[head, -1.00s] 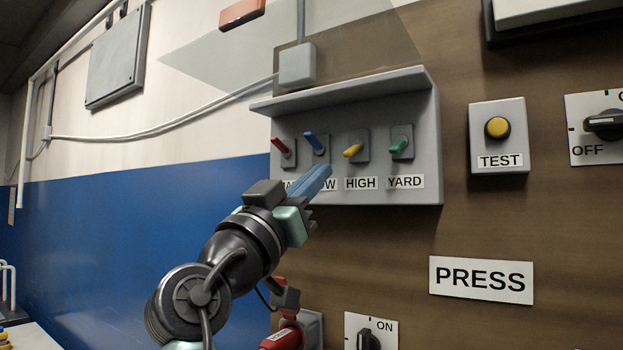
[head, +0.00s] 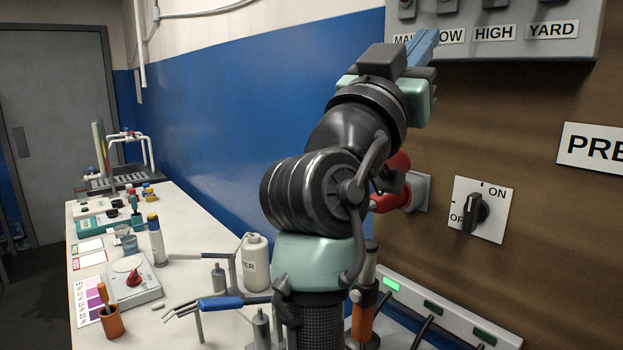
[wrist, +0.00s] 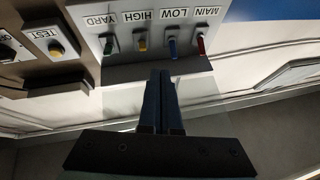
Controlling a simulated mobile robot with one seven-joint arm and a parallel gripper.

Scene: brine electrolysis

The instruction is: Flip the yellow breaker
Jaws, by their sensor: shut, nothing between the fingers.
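In the head view the levers are cut off by the top edge. My gripper (wrist: 161,76) is shut and empty, its blue fingers pointing at the panel. In the head view my gripper (head: 428,42) overlaps the LOW label. The fingertips look apart from the yellow lever.
The panel has a projecting hood (wrist: 160,77). A TEST button (wrist: 57,49) is beside it. Below are a red connector (head: 393,192) and an ON/OFF knob (head: 476,212). A cluttered white bench (head: 190,215) stands at left.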

